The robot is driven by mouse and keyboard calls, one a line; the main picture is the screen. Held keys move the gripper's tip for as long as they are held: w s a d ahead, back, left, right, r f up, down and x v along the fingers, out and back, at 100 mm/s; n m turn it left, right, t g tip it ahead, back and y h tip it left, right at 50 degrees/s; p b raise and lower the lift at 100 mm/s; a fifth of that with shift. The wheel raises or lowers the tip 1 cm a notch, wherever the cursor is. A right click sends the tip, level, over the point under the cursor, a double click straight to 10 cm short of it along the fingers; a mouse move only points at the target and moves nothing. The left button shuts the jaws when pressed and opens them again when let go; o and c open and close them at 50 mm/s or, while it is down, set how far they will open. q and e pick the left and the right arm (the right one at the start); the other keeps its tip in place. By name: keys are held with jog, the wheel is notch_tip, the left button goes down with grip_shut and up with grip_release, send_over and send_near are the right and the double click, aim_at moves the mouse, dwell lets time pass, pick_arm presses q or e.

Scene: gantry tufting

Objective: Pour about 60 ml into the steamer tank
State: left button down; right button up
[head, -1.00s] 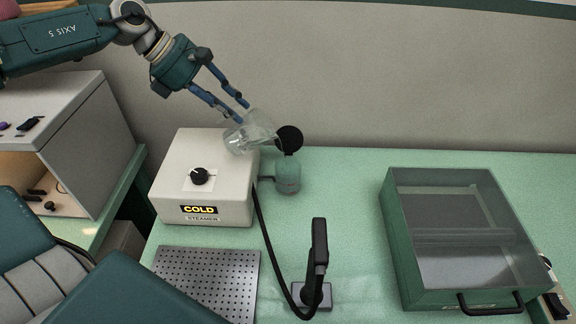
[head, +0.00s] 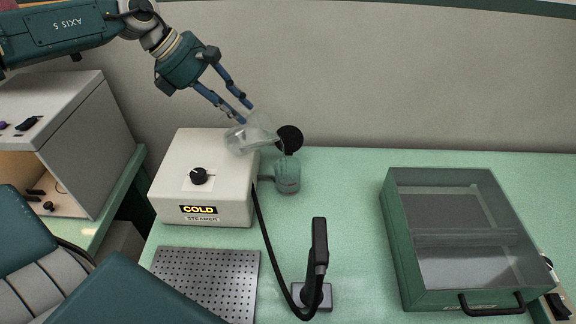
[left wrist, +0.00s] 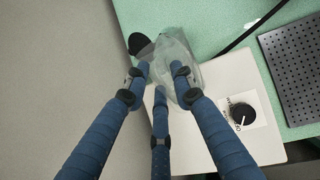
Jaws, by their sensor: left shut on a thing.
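My left gripper (head: 246,113) is shut on a clear glass jug (head: 252,136). The jug is tilted, its mouth toward the right, just above the back right corner of the steamer (head: 176,163). The jug also shows between the fingers in the left wrist view (left wrist: 176,62). The small green translucent tank (head: 288,177) stands at the steamer's right side, with its round black lid (head: 290,138) raised. The jug's lip is over or close to the tank's top. I cannot make out a stream or the liquid level. My right gripper is not in view.
The steamer has a black knob (head: 199,176) and a display reading COLD. A black hose runs to a handpiece (head: 319,250) on a stand. A perforated plate (head: 207,283) lies in front. A green clear-topped box (head: 396,250) stands at right. Tabletop between is clear.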

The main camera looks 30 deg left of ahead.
pick_arm(q)
jog(key=shift+w+y, duration=0.25)
jog(key=shift+y, duration=0.05)
dwell(0.9)
